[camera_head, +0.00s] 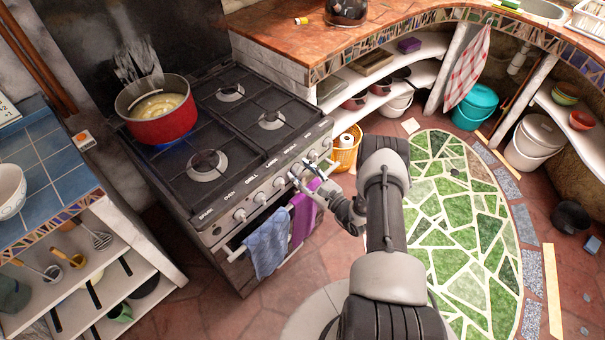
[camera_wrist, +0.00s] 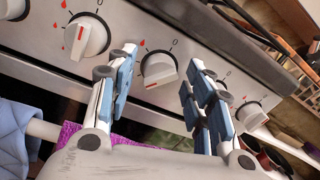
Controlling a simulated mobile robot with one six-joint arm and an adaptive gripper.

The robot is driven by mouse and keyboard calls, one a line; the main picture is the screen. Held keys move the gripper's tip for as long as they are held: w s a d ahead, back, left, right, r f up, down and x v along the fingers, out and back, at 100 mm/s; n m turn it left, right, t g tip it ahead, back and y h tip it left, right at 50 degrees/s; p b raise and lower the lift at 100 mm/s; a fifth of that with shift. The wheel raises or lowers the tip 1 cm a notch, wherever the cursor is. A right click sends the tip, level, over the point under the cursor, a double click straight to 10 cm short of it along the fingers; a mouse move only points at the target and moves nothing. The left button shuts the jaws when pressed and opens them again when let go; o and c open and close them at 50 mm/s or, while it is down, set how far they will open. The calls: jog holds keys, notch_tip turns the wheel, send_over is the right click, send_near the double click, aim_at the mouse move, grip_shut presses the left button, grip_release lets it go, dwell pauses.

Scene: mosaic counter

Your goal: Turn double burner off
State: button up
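The stove (camera_head: 250,135) has a row of knobs along its front panel. A red pot (camera_head: 165,122) with yellowish food stands on its back left burner, with a blue glow beneath. My gripper (camera_head: 303,180) is at the panel, in front of the knobs. In the wrist view my gripper (camera_wrist: 158,88) is open, with one finger on each side of a white knob (camera_wrist: 160,68); no contact shows. A second knob (camera_wrist: 88,36) is to the left, its handle turned differently, and a third (camera_wrist: 250,114) is to the right. I cannot read which is the double burner's.
A blue towel (camera_head: 266,245) and a purple towel (camera_head: 303,212) hang on the oven handle (camera_head: 232,255), just below my gripper. A basket (camera_head: 346,150) stands right of the stove. A blue-tiled counter (camera_head: 45,160) is at the left. Green mosaic floor (camera_head: 465,230) lies open at the right.

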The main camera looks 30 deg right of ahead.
jog(key=c, duration=0.9)
jog(key=shift+m, duration=0.3)
jog(key=shift+d+m+g+y+b, duration=0.1)
jog(key=shift+m+g+y+b, duration=0.3)
jog(key=shift+m, duration=3.9)
jog(key=shift+d+m+g+y+b, duration=0.15)
jog(key=shift+m+b, duration=0.5)
jog(key=shift+m, duration=3.65)
jog(key=shift+a+m+g+y+b, duration=0.15)
jog(key=shift+m+y+b, duration=0.3)
jog(key=shift+m, duration=3.85)
jog(key=shift+d, duration=0.1)
